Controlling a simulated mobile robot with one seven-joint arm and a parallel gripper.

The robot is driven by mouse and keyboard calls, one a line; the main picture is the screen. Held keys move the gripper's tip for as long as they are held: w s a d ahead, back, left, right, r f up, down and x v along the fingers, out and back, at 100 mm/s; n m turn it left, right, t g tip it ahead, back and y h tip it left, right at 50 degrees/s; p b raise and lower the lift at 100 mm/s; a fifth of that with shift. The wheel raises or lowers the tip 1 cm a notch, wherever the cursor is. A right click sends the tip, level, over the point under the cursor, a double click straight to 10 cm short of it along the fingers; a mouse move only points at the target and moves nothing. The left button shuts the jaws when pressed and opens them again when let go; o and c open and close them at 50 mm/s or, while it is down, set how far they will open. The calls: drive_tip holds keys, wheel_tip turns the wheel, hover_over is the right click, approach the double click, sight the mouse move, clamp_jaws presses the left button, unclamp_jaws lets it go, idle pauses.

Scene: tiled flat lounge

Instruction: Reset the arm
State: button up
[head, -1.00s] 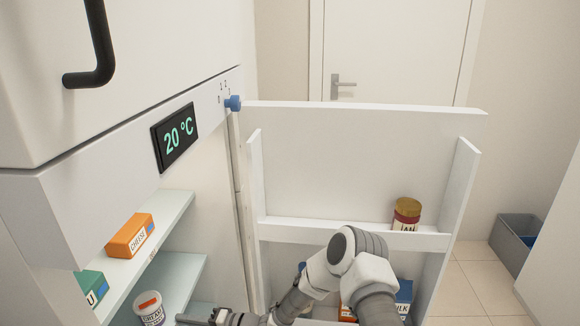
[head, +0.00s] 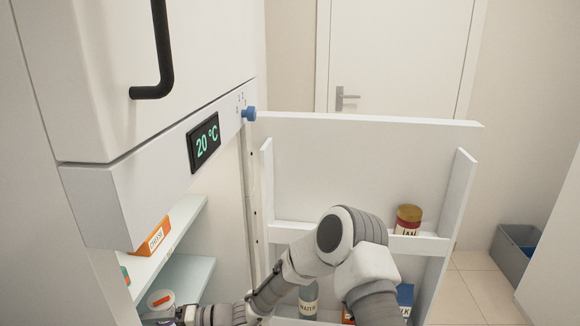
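My arm reaches from the bottom right across the open fridge door (head: 370,150) toward the lower left in the head view. My gripper (head: 165,322) is at the bottom edge of the view, at the mouth of the fridge just below a white tub with an orange mark (head: 160,299). Its fingers are mostly cut off, so I cannot tell whether it is open or shut. An orange cheese box (head: 152,240) stands on the upper fridge shelf (head: 190,212).
The door rack holds a jam jar (head: 408,219) above, and a water bottle (head: 308,300) and a blue carton (head: 405,295) below. The fridge front has a 20 °C display (head: 204,142) and a blue knob (head: 249,113). A grey bin (head: 512,250) stands on the floor at right.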

drive_tip(key=s+d+r+m+t+h, duration=0.15)
drive_tip(key=s+d+r+h, duration=0.55)
drive_tip(key=d, duration=0.8)
drive_tip(key=s+d+r+t+h, duration=0.35)
drive_tip(key=d+r, duration=0.45)
drive_tip(key=d, duration=0.8)
drive_tip(key=s+d+r+m+t+h, duration=0.15)
drive_tip(key=s+d+r+h, duration=0.55)
drive_tip(key=d, duration=0.8)
wheel_tip(320, 180, up, 18)
drive_tip(key=w+p, duration=0.1)
drive_tip(key=p, duration=1.5)
drive_tip(key=shift+w+f+n+t, duration=0.25)
drive_tip(key=shift+n+t, duration=0.05)
drive_tip(key=shift+t, duration=0.15)
